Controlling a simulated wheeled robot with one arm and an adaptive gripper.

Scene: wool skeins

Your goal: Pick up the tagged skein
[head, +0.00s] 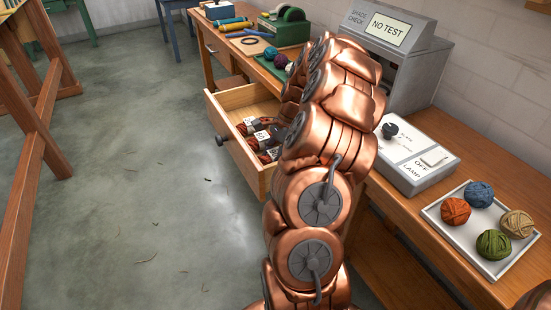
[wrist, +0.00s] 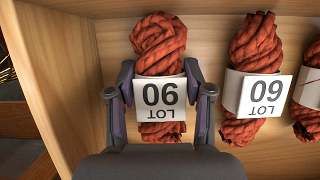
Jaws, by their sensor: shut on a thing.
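In the wrist view, a rust-red skein (wrist: 158,42) lies in an open wooden drawer, with a white paper band around its middle. The band shows LOT and two digits, seen upside down. My gripper (wrist: 160,78) is shut on this skein, one finger at each side of the band. A second red skein (wrist: 257,45) with a similar LOT band lies to its right, and a third (wrist: 306,122) is cut off at the right edge. In the head view, banded skeins (head: 262,136) show in the drawer (head: 232,150); my arm hides the gripper there.
The drawer's left wall (wrist: 35,75) is close to the held skein. On the bench, a tray (head: 432,212) holds several yarn balls. A lamp switch box (head: 408,165) and a grey shade-check box (head: 425,65) reading NO TEST stand behind it.

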